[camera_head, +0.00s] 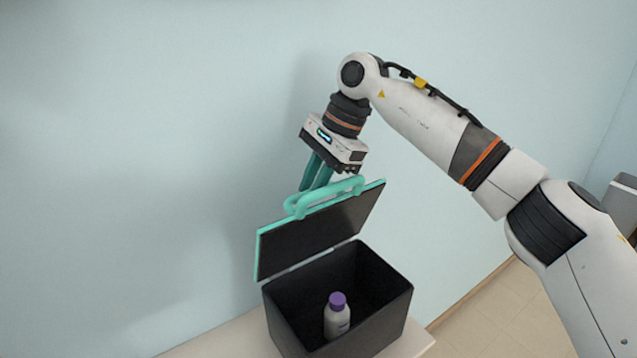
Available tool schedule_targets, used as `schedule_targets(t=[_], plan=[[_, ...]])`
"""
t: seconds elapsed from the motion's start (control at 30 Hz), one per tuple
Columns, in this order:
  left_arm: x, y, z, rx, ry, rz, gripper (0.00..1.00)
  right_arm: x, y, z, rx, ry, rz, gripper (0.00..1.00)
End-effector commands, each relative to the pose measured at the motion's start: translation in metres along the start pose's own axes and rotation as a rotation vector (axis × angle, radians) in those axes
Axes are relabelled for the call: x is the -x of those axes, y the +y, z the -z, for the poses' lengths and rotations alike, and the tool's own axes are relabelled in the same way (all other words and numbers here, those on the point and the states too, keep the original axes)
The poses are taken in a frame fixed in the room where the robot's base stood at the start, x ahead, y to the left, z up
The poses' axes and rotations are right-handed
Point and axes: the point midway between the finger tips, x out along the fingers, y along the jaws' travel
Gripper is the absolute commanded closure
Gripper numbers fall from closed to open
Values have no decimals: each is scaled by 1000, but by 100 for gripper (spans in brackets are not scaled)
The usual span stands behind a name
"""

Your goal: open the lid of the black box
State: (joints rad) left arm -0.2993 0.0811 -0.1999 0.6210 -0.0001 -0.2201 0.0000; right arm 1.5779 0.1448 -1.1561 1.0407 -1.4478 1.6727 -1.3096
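The black box (398,308) stands on a pale surface with its top uncovered. Its dark lid (325,228), with a teal rim, is raised and tilted up at the back of the box. A teal handle (322,197) runs along the lid's upper side. My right gripper (317,184) comes down from above with its teal fingers at the handle. The handle partly hides the fingertips, so I cannot tell whether they are closed on it. My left gripper is not in view.
A white bottle (338,319) with a purple cap stands inside the box. The light surface (225,338) under the box is bare at the left. A pale blue wall (130,150) rises close behind. Tiled floor (500,315) shows at the right.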

Motion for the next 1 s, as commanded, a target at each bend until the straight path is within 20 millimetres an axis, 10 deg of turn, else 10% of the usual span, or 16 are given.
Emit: schedule_targets(t=[0.13, 0.17, 0.27, 1.0], plan=[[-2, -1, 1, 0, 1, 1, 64, -8, 6, -2, -6, 8, -26, 100], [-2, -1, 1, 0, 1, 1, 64, -8, 6, -2, -6, 8, -26, 81], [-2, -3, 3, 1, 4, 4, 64, -9, 6, -1, -5, 9, -25, 64], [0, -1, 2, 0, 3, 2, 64, -2, 6, 1, -2, 10, -28, 64]])
